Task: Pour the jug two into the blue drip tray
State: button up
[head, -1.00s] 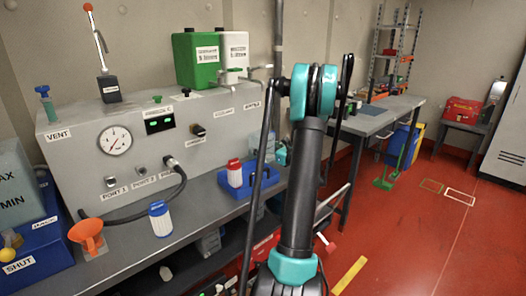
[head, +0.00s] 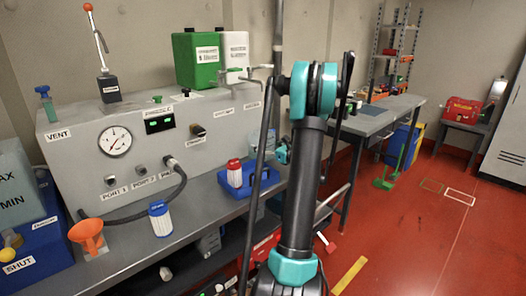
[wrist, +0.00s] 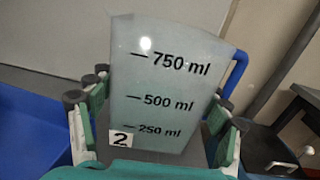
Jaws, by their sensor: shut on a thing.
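Jug two (wrist: 165,85) fills the middle of the wrist view: a pale grey, translucent vessel with 250, 500 and 750 ml marks and a "2" label. My gripper (wrist: 157,118) is shut on it, with fingers on both sides. A blue bar, perhaps its handle, shows at its right. I cannot tell its liquid level. A blue tray (head: 262,183) lies on the bench in the head view; it looks like the drip tray. A blue surface also shows at the left of the wrist view (wrist: 30,135).
A red-capped white bottle (head: 234,172) stands at the tray's left. A blue-capped bottle (head: 160,218) and an orange funnel (head: 88,236) are further left. The grey gauge panel (head: 95,150) backs the bench. The red floor (head: 420,235) at right is largely open.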

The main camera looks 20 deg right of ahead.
aim_at(269, 140)
jog(key=shift+r, duration=1.6)
jog(key=shift+r, duration=0.1)
